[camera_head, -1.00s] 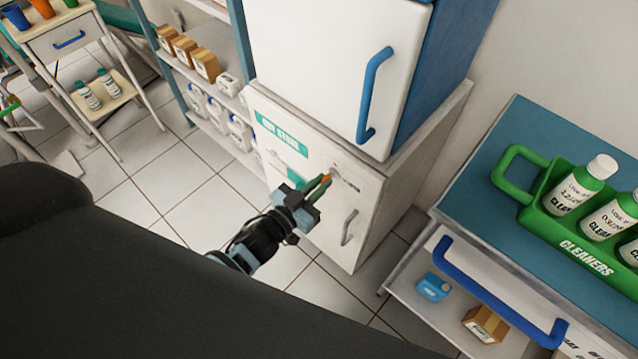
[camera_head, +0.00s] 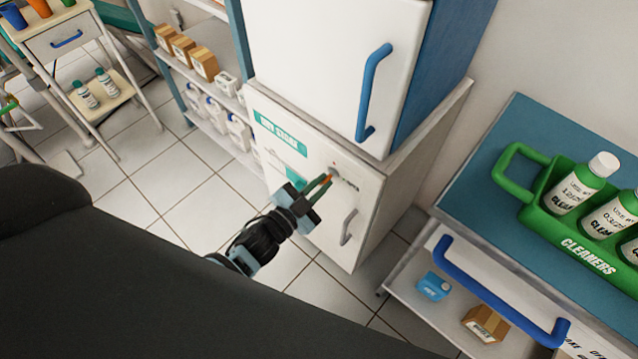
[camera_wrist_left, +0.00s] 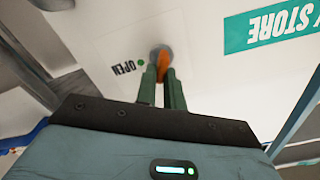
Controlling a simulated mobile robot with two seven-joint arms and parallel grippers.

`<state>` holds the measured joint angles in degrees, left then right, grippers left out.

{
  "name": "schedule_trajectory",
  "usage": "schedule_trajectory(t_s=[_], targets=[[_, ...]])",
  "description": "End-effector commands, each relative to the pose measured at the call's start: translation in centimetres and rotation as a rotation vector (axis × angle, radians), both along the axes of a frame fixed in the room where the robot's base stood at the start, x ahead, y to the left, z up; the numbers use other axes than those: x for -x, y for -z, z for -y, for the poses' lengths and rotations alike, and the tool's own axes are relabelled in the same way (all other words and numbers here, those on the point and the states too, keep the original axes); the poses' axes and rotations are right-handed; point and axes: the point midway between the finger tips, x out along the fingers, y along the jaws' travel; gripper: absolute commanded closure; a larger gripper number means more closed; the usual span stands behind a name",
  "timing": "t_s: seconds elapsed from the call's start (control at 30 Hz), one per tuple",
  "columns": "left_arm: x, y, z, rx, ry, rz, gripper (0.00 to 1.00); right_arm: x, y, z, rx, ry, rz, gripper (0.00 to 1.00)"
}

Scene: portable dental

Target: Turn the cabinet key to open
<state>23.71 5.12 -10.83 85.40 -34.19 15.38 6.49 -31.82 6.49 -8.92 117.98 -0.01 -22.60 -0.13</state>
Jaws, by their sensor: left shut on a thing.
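The white cabinet (camera_head: 325,215) stands low in the middle of the head view, with a grey door handle (camera_head: 348,228). Its door looks closed. My left gripper (camera_head: 322,184) reaches the upper part of the door. In the left wrist view its green fingers (camera_wrist_left: 160,88) are shut on the orange key (camera_wrist_left: 161,66), which sits at a round grey lock (camera_wrist_left: 161,52). The fingers hide part of the key. The word OPEN (camera_wrist_left: 124,68) and a green dot are printed beside the lock. My right gripper is not in view.
A white cupboard (camera_head: 310,60) with a blue handle stands on the cabinet. Shelves (camera_head: 215,130) with boxes and bottles are at its left. At right, a blue-topped cart (camera_head: 480,180) carries a green cleaners caddy (camera_head: 580,240).

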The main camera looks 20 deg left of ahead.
Motion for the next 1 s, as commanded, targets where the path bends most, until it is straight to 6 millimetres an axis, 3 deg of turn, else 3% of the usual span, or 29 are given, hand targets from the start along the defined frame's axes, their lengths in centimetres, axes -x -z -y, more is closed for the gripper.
schedule_trajectory(t_s=[1.0], targets=[[0.2, 0.8, 0.4, -0.848, 0.0, 0.306, 1.0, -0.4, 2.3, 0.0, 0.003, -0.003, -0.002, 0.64]])
